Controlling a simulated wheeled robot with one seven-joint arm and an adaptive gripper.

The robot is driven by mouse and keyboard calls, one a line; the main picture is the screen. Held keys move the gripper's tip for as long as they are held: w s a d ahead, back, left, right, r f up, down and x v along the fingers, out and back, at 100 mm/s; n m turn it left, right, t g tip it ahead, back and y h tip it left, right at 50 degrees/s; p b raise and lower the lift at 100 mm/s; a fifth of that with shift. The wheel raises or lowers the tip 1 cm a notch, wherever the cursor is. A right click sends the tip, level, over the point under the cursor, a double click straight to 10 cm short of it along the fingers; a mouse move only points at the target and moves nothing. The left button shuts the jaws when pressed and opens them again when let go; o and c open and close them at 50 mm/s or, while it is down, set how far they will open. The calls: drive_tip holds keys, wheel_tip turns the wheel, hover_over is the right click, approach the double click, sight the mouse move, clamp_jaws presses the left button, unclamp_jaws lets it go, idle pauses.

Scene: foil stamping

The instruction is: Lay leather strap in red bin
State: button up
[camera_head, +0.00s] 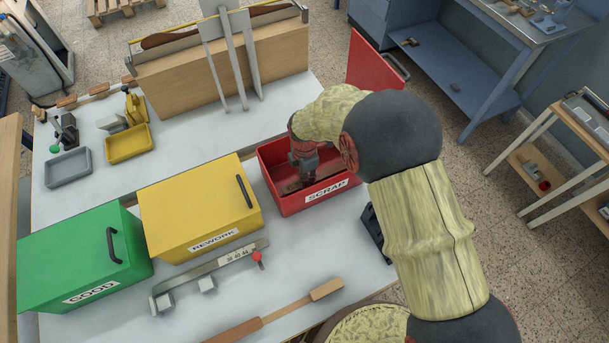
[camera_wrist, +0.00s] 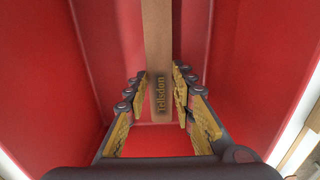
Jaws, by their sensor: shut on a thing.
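The red bin (camera_head: 330,200), labelled SCRAP, stands open on the white table, with its red lid (camera_head: 375,65) raised behind it. My gripper (camera_head: 306,176) points down inside the bin. In the wrist view my gripper (camera_wrist: 165,105) is shut on the brown leather strap (camera_wrist: 157,40), which has dark lettering and runs between the fingers. Red bin walls (camera_wrist: 240,60) surround it, with red floor below. A small piece of the strap (camera_head: 292,187) shows within the bin in the head view. I cannot tell whether the strap touches the floor.
The shut yellow REWORK bin (camera_head: 195,205) and green GOOD bin (camera_head: 80,255) stand to the left. A metal ruled bar (camera_head: 215,268) and a long brown piece (camera_head: 275,318) lie in front. A wooden rack (camera_head: 220,75) stands behind. Small trays (camera_head: 68,168) sit at the left.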

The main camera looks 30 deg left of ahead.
drive_tip(key=shift+f, duration=0.1)
drive_tip(key=o, duration=0.8)
drive_tip(key=shift+o, duration=0.6)
wheel_tip(320, 180, up, 16)
drive_tip(key=p, duration=0.9)
idle(0.4)
